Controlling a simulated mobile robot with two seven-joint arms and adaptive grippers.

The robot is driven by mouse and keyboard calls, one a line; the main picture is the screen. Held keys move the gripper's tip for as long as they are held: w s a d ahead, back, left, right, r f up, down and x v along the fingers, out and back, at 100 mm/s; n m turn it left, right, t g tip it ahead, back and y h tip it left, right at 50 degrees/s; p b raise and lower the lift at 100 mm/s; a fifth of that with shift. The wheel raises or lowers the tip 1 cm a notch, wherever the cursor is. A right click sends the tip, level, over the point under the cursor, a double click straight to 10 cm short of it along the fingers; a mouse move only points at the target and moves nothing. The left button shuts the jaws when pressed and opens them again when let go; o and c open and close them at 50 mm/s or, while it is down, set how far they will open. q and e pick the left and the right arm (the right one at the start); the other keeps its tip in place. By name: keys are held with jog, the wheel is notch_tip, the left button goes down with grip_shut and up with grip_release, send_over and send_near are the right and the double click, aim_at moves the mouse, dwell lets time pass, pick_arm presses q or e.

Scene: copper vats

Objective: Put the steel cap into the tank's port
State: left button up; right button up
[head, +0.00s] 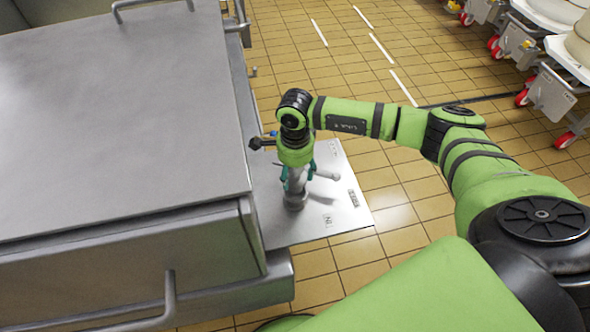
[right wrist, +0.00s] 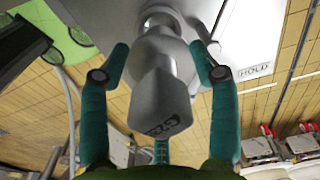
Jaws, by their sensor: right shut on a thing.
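My right gripper (head: 297,182) points down over a steel plate beside the big grey cabinet. Its teal fingers are shut on the steel cap (right wrist: 160,98), a grey piece with a lettered block end and a round flange. In the head view the cap's lower part (head: 295,201) shows below the fingers, at the plate. The tank's port cannot be made out apart from the cap, so I cannot tell whether the cap is in it. My left gripper is out of view.
The steel plate (head: 285,233) carries small labels, one reading HOLD (right wrist: 255,70). A pale grey stub (head: 327,175) shows just right of the gripper. The grey cabinet (head: 110,120) stands close on the left. Tiled floor (head: 400,240) is open to the right; wheeled vats (head: 560,90) stand farther off.

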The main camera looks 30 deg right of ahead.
jog(key=shift+f, duration=0.15)
jog(key=shift+f+b, duration=2.25)
jog(key=shift+f+b, duration=0.7)
dwell(0.3)
jog(key=o, duration=1.4)
notch_tip(320, 180, up, 12)
jog(key=shift+r, duration=0.1)
